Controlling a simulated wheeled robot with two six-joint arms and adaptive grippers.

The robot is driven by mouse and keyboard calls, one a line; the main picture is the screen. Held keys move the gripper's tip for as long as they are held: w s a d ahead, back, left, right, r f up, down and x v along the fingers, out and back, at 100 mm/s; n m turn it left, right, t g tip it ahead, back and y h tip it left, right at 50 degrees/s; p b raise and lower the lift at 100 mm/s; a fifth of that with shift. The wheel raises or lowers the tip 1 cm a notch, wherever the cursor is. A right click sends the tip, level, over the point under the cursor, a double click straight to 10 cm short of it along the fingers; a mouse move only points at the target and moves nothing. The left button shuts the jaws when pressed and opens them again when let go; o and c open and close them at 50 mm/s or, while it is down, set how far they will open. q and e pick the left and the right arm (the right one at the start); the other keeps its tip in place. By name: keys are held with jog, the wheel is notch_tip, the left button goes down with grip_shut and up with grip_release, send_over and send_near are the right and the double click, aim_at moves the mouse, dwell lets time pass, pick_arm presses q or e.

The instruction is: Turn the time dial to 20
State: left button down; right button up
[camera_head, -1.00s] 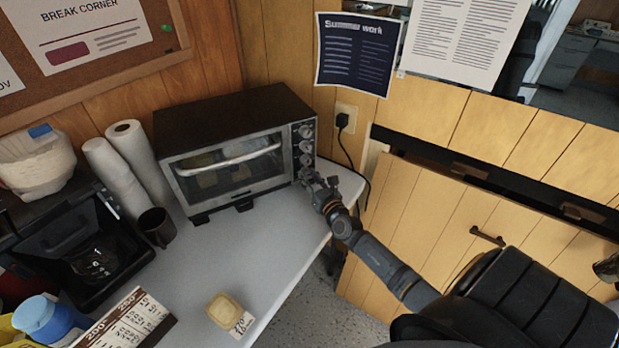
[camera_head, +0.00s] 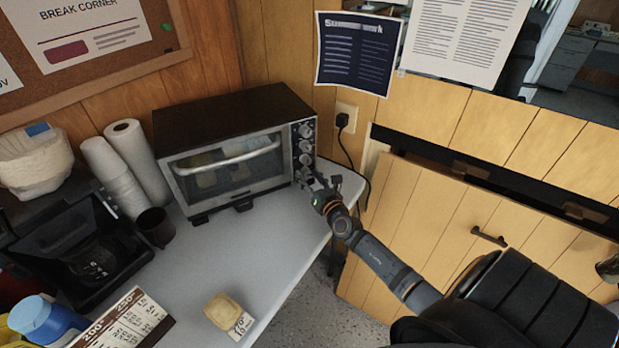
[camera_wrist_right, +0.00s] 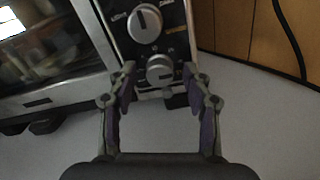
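The toaster oven (camera_head: 232,150) stands on the table with its door shut and a column of silver dials on its right side. The lowest dial (camera_wrist_right: 160,70) has a dark pointer line; it is probably the time dial, but its markings are too blurred to read. Another dial (camera_wrist_right: 144,26) sits above it. My right gripper (camera_wrist_right: 160,76) is open, with its fingertips on either side of the lowest dial and visible gaps to it. In the head view my right gripper (camera_head: 313,181) is at the panel's lower end and hides the lowest dial. My left gripper is not in view.
The white table (camera_head: 270,240) is clear in front of the oven. A dark mug (camera_head: 156,228), paper rolls or cups (camera_head: 137,160) and a coffee maker (camera_head: 90,262) stand to the left. A cord hangs from the wall outlet (camera_head: 345,117).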

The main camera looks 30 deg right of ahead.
jog(key=shift+s, duration=0.25)
jog(key=s, duration=0.3)
jog(key=s+a, duration=0.1)
jog(key=s, duration=0.7)
jog(key=shift+a, duration=0.2)
jog(key=shift+s, duration=0.25)
